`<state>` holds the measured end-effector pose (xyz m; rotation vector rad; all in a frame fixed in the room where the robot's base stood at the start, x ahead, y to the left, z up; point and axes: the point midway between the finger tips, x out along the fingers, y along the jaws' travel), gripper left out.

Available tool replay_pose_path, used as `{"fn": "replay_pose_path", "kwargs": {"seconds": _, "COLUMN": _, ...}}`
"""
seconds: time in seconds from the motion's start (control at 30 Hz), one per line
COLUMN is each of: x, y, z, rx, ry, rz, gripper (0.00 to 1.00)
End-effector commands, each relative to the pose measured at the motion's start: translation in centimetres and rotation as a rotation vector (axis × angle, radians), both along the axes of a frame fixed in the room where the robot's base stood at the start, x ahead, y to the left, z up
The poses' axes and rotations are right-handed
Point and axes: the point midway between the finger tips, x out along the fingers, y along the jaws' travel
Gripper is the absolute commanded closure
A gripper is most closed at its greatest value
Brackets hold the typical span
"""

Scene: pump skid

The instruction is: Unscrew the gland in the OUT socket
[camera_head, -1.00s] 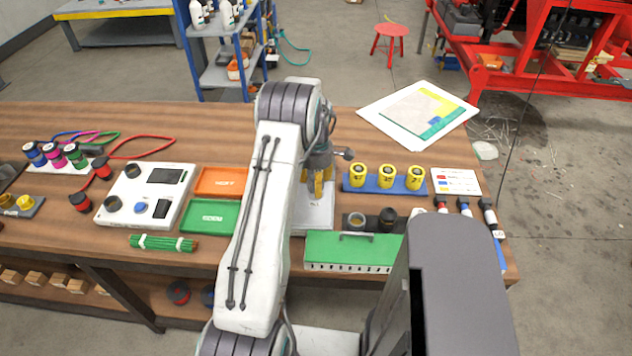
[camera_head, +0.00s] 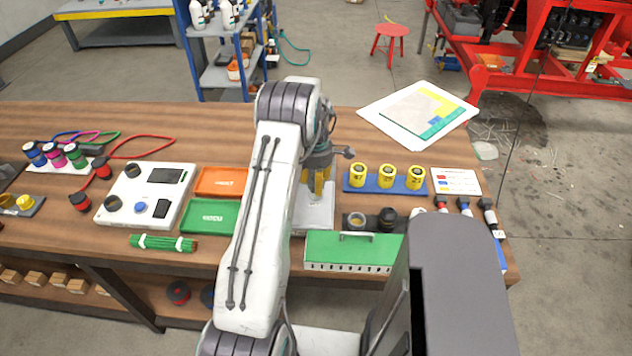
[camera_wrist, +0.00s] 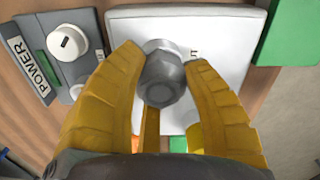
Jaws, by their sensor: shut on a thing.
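In the wrist view, a grey metal gland (camera_wrist: 163,80) with a hex-shaped head sits on a white plate or box (camera_wrist: 228,32). A few letters beside the gland are partly hidden by a finger, so I cannot read the full label. My gripper (camera_wrist: 162,72) has its yellow fingers shut on the gland from both sides. In the head view my gripper (camera_head: 318,182) points down over the white box (camera_head: 316,216), and my arm hides part of it. The gland itself is hidden there.
A grey POWER unit (camera_wrist: 72,52) with a white knob stands close by. Blue rack (camera_head: 385,184) with yellow cylinders is right of my gripper. A green box (camera_head: 352,251) stands in front, and orange (camera_head: 222,181) and green (camera_head: 206,216) trays lie to the left.

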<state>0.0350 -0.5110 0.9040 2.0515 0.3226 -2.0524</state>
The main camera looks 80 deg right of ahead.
Motion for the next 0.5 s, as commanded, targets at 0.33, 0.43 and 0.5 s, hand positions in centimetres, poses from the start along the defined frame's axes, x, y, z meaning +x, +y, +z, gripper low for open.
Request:
{"fn": "replay_pose_path", "kwargs": {"seconds": 0.33, "x": -0.02, "y": 0.08, "z": -0.28, "rx": 0.003, "ry": 0.0, "rz": 0.305, "gripper": 0.87}}
{"fn": "replay_pose_path", "kwargs": {"seconds": 0.43, "x": -0.03, "y": 0.09, "z": -0.25, "rx": 0.004, "ry": -0.001, "rz": 0.347, "gripper": 0.87}}
{"fn": "replay_pose_path", "kwargs": {"seconds": 0.5, "x": -0.03, "y": 0.09, "z": -0.27, "rx": 0.004, "ry": 0.0, "rz": 0.376, "gripper": 0.87}}
